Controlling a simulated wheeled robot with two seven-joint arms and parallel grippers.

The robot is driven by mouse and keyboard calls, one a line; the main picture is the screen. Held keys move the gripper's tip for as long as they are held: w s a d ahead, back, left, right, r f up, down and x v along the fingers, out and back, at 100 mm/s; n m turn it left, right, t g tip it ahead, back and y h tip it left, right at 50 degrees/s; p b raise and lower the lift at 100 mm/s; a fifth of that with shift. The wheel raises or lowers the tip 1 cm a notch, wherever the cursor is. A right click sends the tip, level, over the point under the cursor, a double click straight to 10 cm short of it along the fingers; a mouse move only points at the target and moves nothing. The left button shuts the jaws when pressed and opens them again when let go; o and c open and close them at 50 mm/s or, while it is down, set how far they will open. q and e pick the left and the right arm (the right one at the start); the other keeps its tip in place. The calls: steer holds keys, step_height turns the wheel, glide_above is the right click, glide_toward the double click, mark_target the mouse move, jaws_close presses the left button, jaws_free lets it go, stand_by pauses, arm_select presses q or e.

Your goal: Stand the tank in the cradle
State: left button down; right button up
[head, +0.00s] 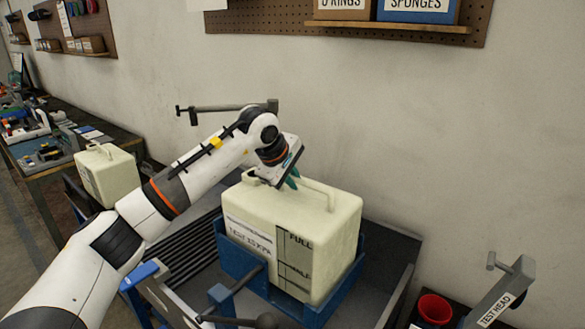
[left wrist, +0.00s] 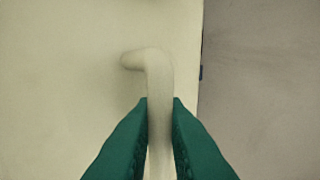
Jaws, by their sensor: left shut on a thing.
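The tank (head: 330,237) is a cream block with a handle on top and a label with level marks on its front. It sits upright within the blue cradle (head: 236,258), whose walls show around its lower part. I cannot tell whether its base rests fully on the cradle floor. My left gripper (head: 291,180) is at the tank's top handle. In the left wrist view, the green fingers (left wrist: 160,115) are closed on both sides of the tank handle (left wrist: 158,80). My right gripper is not in view.
Another cream tank (head: 107,174) stands at the left near a cluttered bench. A grey arm (head: 225,108) extends behind my left arm. A wall rises behind.

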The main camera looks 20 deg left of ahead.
mark_target(295, 194)
arm_select(q)
steer(key=shift+f+p, duration=0.45)
steer(key=shift+f, duration=1)
steer(key=c, duration=1.8)
jaws_free()
steer(key=shift+f, duration=0.2)
steer(key=o, duration=0.3)
steer(key=shift+s, duration=0.15)
steer(key=shift+o, duration=0.2)
steer(key=shift+r, duration=0.1)
steer(key=shift+s+r, duration=0.1)
steer(key=shift+r, duration=0.15)
steer(key=b+v, duration=0.3)
steer(key=v, duration=0.8)
steer(key=shift+r, duration=0.2)
